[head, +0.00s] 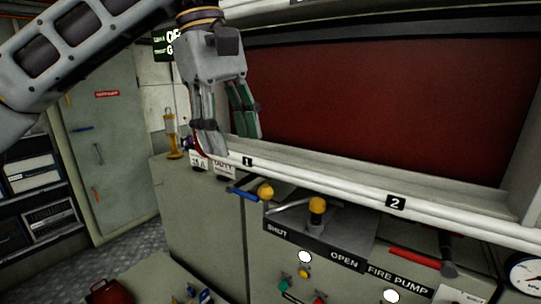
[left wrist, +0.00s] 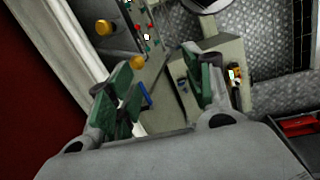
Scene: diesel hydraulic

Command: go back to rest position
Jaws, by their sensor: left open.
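My left gripper (head: 232,140) hangs down from the arm that comes in from the upper left of the head view. It is in front of the left end of the white ledge and the dark red panel. In the left wrist view its green-padded fingers (left wrist: 165,88) are apart, with nothing held between them. Below them show a blue handle and the floor. My right gripper does not show in either view.
A console with a yellow-knobbed lever (head: 317,205), a blue handle (head: 243,193) and a red handle (head: 415,257) stands below the white ledge (head: 330,188). A gauge (head: 525,274) is at lower right. A grey cabinet (head: 105,150) stands left. Patterned floor (head: 115,250) shows between.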

